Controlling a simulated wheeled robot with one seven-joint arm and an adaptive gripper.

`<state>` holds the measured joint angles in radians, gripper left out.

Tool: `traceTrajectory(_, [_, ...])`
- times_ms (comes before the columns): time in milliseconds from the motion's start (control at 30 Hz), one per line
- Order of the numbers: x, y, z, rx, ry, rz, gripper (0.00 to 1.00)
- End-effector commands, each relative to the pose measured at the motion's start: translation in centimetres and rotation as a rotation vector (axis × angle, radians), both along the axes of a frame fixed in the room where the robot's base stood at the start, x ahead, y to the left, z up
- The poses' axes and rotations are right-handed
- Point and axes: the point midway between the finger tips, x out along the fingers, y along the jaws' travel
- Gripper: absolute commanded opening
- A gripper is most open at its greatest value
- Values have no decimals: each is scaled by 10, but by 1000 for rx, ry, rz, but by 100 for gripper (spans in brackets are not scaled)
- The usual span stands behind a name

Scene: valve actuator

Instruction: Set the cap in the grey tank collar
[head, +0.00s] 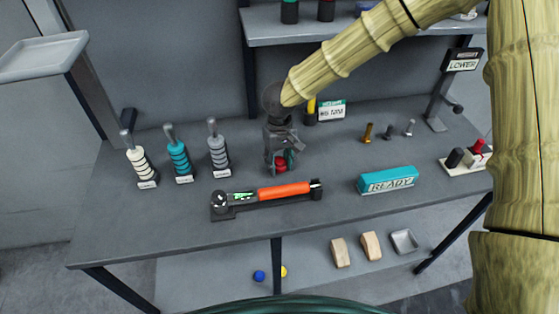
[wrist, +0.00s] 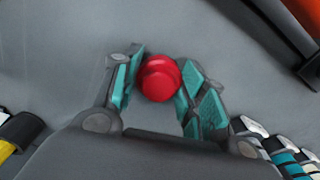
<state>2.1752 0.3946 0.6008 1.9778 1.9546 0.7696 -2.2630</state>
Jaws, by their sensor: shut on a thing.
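My gripper (head: 281,158) points down over the middle of the bench, with its teal-padded fingers closed around a round red cap (head: 280,168). In the wrist view, the red cap (wrist: 160,78) sits between the fingertips of my gripper (wrist: 162,85). How far it is above the bench is hard to tell. A grey ribbed piece with an upright stem (head: 218,150) stands to the left of my gripper, apart from it; it may be the grey tank. Its label is too small to read, and I cannot make out a collar.
Teal (head: 179,158) and cream (head: 140,165) ribbed pieces stand left of the grey one. An orange-handled tool (head: 283,191) lies in front of my gripper. A teal READY block (head: 388,180) and small bolts (head: 368,132) are to the right. A shelf (head: 330,27) overhangs the back.

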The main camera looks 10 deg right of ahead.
Motion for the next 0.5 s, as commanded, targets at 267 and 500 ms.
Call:
traceTrajectory(267, [0,0,-1,0,0,0,30])
traceTrajectory(500, [0,0,-3,1,0,0,60])
